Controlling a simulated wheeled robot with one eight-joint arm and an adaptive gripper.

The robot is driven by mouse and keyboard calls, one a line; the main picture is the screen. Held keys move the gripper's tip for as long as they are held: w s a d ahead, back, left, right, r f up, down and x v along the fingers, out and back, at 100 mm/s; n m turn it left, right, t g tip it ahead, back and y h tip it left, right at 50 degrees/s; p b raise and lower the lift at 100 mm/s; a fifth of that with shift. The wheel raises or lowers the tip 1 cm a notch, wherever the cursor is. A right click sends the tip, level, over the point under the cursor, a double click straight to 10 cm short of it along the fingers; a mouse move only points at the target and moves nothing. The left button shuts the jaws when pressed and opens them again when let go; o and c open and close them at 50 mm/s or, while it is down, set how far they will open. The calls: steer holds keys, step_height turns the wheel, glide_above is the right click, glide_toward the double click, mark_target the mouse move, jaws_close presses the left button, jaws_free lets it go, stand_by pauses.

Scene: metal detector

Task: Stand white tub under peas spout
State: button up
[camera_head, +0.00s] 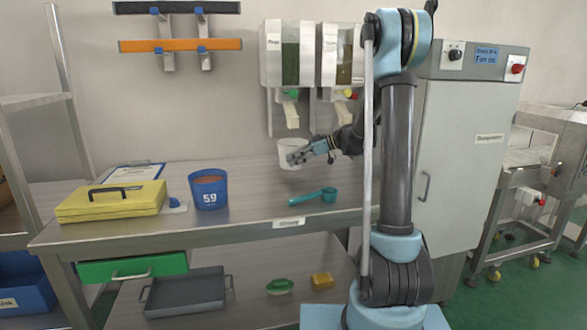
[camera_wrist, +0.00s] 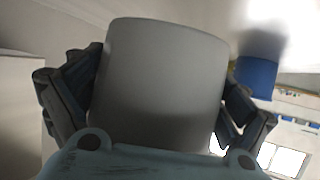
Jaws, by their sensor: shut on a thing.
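The white tub (camera_head: 290,150) is upright at the back of the steel table, held by my gripper (camera_head: 300,156) from the right. In the wrist view the tub (camera_wrist: 165,75) fills the space between the fingers of my gripper (camera_wrist: 160,95), which are closed on both its sides. The peas dispenser (camera_head: 287,60) hangs on the wall, with green contents, a green knob and a pale spout (camera_head: 291,115). The tub is below this spout. I cannot tell whether its base touches the table.
A second dispenser (camera_head: 340,60) hangs just right of the first. A blue bucket (camera_head: 209,190) marked 59, a teal scoop (camera_head: 315,196), a yellow case (camera_head: 112,201) and a clipboard (camera_head: 133,173) are on the table (camera_head: 250,205). A grey cabinet (camera_head: 465,150) stands to the right.

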steer(key=shift+f, duration=2.15)
steer(key=o, duration=0.9)
